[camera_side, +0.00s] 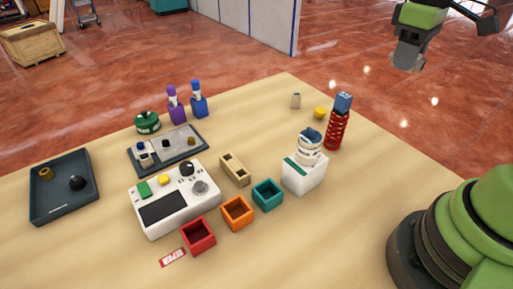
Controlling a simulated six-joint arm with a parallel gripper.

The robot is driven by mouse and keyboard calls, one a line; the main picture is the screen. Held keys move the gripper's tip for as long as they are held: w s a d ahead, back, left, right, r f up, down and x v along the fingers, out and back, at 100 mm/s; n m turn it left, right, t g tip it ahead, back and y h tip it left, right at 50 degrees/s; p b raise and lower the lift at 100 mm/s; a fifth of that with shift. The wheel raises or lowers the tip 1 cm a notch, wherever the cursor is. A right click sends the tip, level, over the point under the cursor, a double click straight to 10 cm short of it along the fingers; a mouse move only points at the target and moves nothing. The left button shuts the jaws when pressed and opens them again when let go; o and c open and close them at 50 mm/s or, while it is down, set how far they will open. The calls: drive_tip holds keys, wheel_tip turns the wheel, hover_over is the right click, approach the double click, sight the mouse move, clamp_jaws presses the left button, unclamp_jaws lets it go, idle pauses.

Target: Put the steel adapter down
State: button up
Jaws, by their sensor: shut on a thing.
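My gripper (407,62) hangs high at the upper right, beyond the table's right edge in the picture and well above any table object. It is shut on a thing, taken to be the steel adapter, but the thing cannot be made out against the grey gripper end. A white block (304,176) carries a white ringed part with a dark blue top (309,146). A red spring-like coil (337,130) with a blue top stands to its right.
A dark tray (62,207) with small parts is at left. A grey parts board (182,164), white control box (168,216), beige block (235,169) and red (198,237), orange (237,212) and teal (267,194) bins fill the middle. The table's right front is clear.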

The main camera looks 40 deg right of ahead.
drive_tip(key=w+a+n, duration=0.4)
drive_tip(key=w, duration=0.3)
drive_tip(key=n, duration=1.2)
hover_over(255, 149)
wheel_tip(255, 149, down, 17)
drive_tip(key=shift+f, duration=2.2)
drive_tip(key=shift+f, duration=0.15)
drive_tip(key=o, duration=1)
